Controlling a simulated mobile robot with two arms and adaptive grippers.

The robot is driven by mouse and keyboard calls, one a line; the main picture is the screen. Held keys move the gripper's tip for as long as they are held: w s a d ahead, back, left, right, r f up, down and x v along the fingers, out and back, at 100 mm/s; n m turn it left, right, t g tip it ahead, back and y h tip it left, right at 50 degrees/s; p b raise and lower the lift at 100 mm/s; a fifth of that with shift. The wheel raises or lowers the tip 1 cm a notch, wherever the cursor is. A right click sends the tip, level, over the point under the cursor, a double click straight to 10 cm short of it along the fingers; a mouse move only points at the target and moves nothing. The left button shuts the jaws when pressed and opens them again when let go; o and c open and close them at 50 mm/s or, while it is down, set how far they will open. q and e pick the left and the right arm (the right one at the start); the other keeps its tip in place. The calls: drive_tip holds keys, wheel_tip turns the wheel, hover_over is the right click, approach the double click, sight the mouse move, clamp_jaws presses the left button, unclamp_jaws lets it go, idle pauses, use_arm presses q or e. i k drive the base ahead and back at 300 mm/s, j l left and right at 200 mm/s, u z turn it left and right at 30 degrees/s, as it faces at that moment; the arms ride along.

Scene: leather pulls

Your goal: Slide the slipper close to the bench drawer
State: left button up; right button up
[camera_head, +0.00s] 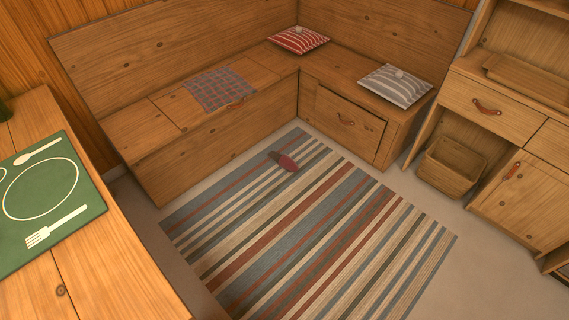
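A small slipper (284,161), dark red with a dark grey end, lies on the striped rug near its far edge. The bench drawer (347,122) is a wooden front with a leather pull, set in the right part of the corner bench. It looks shut or nearly so; I cannot tell exactly. The slipper lies to the left of the drawer and nearer to me, apart from it, with rug and a strip of floor between them. Neither of my grippers shows in the head view.
The striped rug (300,240) covers the middle floor. A table (110,270) with a green placemat (85,190) stands at the left. Cushions (298,40) lie on the bench (215,125).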

sight(286, 162)
drive_tip(key=i+l, duration=0.15)
drive_tip(key=l, duration=0.15)
drive_tip(key=i+l+u, duration=0.15)
drive_tip(key=l, duration=0.15)
drive_tip(key=i+l, duration=0.1)
drive_tip(key=l, duration=0.25)
drive_tip(key=i+l+u, duration=0.1)
drive_tip(key=l, duration=0.2)
